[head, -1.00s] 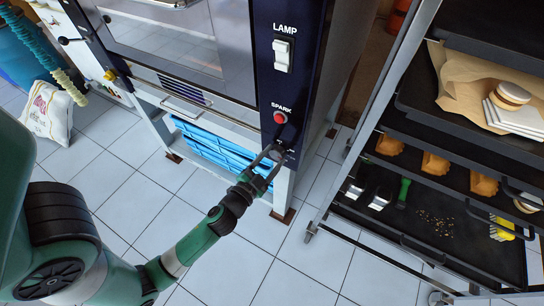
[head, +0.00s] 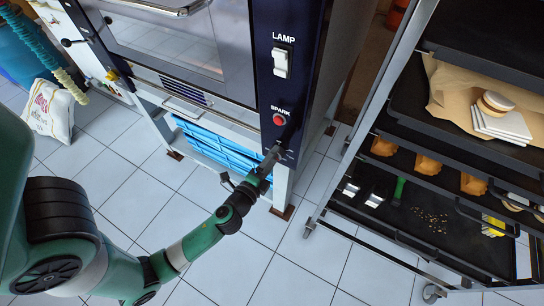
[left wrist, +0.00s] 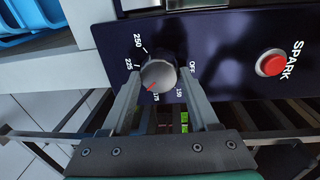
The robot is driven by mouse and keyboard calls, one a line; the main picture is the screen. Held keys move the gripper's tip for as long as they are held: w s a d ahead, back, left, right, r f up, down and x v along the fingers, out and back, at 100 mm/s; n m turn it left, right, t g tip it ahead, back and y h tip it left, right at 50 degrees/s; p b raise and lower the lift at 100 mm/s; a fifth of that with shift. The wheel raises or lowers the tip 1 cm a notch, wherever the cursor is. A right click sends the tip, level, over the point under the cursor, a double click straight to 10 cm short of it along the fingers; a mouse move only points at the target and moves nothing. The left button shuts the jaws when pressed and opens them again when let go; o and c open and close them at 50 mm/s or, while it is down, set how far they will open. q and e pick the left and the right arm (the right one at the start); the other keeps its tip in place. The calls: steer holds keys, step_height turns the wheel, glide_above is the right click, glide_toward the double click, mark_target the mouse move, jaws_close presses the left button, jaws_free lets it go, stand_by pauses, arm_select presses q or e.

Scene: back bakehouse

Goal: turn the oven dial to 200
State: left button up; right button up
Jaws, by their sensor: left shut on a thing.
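The oven dial (left wrist: 159,74) is a round grey knob with a red mark on the dark oven panel. Its red mark points down-left, close to the 175 label and slightly towards the left finger. I read 250, 225, 175, 150 and OFF around it; the 200 label is not visible, and the left finger covers the stretch between 175 and 225. My left gripper (left wrist: 160,72) is shut on the dial, one finger on each side. In the head view the left gripper (head: 270,158) reaches the panel below the red SPARK button (head: 280,119) and hides the dial.
The SPARK button sits right of the dial in the left wrist view. A white LAMP switch (head: 281,63) is higher on the panel. A tray rack (head: 415,180) with pastries and tools stands to the right. Blue crates (head: 215,150) sit under the oven. The tiled floor in front is clear.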

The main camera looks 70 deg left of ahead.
arm_select(q)
steer(key=shift+m, duration=1.1)
steer(key=shift+p, duration=0.3)
steer(key=o, duration=1.4)
steer(key=v, duration=1.1)
steer(key=shift+s+d+b, duration=0.15)
steer(key=shift+d+b, duration=0.15)
steer(key=shift+b, duration=0.05)
